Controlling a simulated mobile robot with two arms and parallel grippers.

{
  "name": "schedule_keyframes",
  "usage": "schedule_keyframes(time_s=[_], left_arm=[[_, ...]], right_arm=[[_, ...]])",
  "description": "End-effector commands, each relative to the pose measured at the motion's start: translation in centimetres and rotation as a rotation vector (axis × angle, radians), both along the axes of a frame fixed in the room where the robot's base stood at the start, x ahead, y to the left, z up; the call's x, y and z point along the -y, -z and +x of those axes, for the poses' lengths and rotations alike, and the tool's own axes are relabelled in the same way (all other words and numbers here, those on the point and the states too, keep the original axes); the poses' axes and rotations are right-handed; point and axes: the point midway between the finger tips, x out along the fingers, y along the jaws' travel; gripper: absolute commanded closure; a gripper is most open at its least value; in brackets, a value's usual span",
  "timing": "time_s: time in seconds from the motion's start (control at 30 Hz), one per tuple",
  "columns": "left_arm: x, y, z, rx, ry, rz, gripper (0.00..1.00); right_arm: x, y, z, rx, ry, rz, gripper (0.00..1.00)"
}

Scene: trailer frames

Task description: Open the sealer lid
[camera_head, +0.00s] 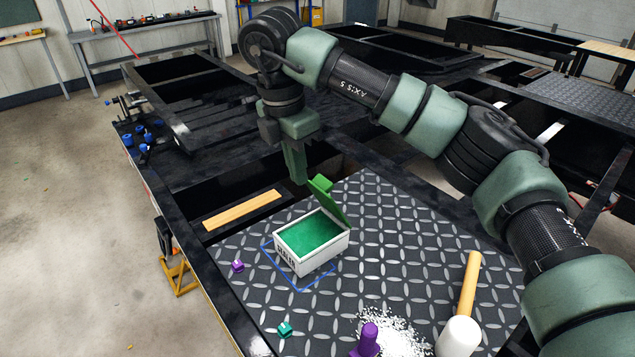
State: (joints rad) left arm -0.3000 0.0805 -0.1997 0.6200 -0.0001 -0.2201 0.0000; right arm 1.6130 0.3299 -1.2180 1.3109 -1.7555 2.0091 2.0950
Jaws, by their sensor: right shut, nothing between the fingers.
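The sealer box (312,243) is a white box with a green inside, standing on the diamond-plate surface within a blue outline. Its green lid (328,203) stands raised along the box's back right edge, so the inside is open to view. My right gripper (299,181) is shut and empty, pointing down just behind and left of the raised lid. Whether a fingertip touches the lid cannot be told. My left gripper is not in view.
A mallet (462,320) lies at the right on the diamond plate (400,240). A purple tool (367,340) stands by white granules (395,330). A small purple piece (237,266) and a teal piece (285,329) lie near the box. A wooden strip (243,210) lies behind left.

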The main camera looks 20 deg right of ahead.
Motion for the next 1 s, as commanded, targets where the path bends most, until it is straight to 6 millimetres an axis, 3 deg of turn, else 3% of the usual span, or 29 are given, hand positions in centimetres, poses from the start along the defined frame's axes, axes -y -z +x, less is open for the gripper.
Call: schedule_keyframes(time_s=[0.27, 0.57, 0.8, 1.0], left_arm=[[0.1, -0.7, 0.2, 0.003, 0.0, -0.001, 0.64], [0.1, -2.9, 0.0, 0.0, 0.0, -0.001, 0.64], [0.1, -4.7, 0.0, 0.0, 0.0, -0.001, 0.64], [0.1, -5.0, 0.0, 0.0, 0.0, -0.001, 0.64]], right_arm=[[0.4, 3.2, 0.1, -0.001, 0.011, -0.003, 1.0], [1.3, 9.4, 0.4, -0.002, 0.011, -0.003, 1.0], [3.8, 8.1, 1.5, 0.003, 0.011, -0.002, 1.0], [4.6, 8.0, 1.8, 0.002, 0.01, -0.002, 1.0]])
